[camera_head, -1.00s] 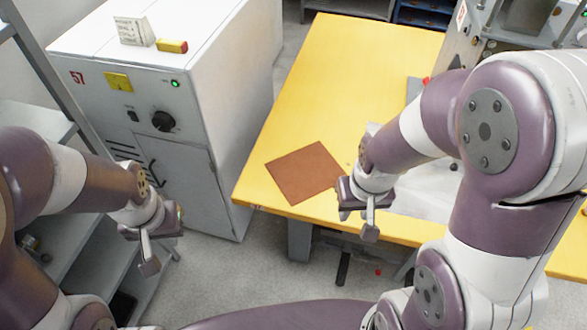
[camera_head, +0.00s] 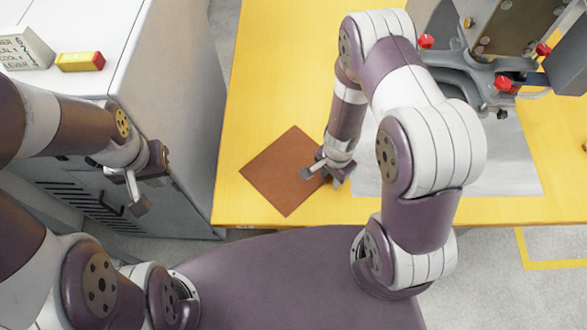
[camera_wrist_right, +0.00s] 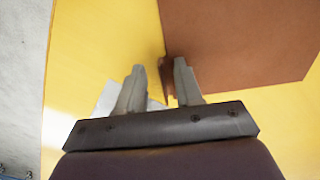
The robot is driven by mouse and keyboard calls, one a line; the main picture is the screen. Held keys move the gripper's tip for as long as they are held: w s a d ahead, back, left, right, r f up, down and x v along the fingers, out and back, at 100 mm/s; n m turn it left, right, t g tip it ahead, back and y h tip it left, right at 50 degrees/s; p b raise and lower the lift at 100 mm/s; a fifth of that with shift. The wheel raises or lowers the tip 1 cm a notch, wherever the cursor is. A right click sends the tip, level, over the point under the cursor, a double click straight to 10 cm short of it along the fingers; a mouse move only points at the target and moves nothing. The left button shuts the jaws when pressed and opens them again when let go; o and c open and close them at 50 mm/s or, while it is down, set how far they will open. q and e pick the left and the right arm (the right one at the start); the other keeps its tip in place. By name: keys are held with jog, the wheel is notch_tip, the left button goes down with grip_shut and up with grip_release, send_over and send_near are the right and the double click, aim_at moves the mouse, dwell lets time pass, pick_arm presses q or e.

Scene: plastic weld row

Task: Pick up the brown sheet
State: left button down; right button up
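The brown sheet (camera_head: 283,172) lies on the yellow table near its front edge. My right gripper (camera_head: 312,172) is low over the sheet's right-hand corner in the head view. In the right wrist view, the sheet (camera_wrist_right: 240,35) fills the upper right, and its near corner is at the fingers. The two fingers of the right gripper (camera_wrist_right: 160,72) stand apart, with a narrow brown strip between them beside the right finger. I cannot tell whether they touch the sheet. My left gripper (camera_head: 138,195) hangs in front of the grey cabinet, away from the sheet; its opening is unclear.
The yellow table (camera_head: 270,60) is clear behind the sheet. A pale grey plate (camera_head: 500,170) lies to the right under a machine (camera_head: 480,65) with red knobs. The grey cabinet (camera_head: 180,90) stands left, bearing a yellow and red box (camera_head: 80,62).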

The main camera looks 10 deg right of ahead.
jog(key=shift+s, duration=0.1)
jog(key=shift+w+f, duration=0.15)
jog(key=shift+w, duration=0.05)
grip_shut()
jog(key=shift+s, duration=0.1)
